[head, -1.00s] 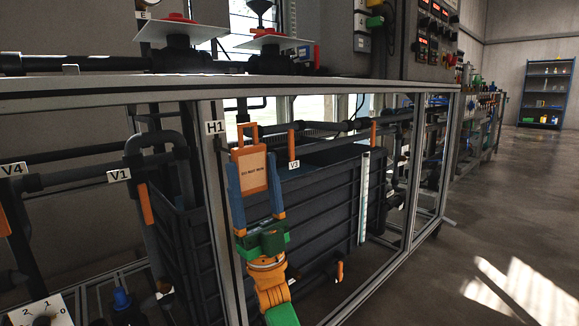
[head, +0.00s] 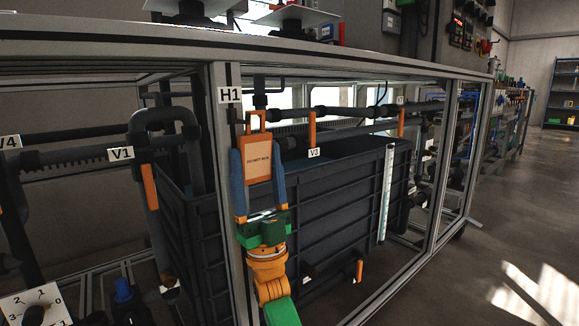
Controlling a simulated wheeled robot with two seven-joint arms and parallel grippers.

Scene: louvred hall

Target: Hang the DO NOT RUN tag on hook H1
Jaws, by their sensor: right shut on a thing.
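The DO NOT RUN tag (head: 257,161) is an orange-framed plate with small dark print and an open orange loop at its top. My right gripper (head: 258,172) is shut on the tag, with one blue finger at each side edge, and holds it upright. The white H1 label (head: 230,95) is on the grey upright post, above and slightly left of the tag's loop. A small dark part shows below the label, beside the loop; I cannot tell its shape or whether it touches the loop. My left gripper is not in view.
The grey frame post (head: 226,200) stands just left of the tag and my right gripper. A dark ribbed tank (head: 330,205) is behind them. Pipes with orange handles and the V1 label (head: 121,154) are at left. The floor (head: 480,265) at right is clear.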

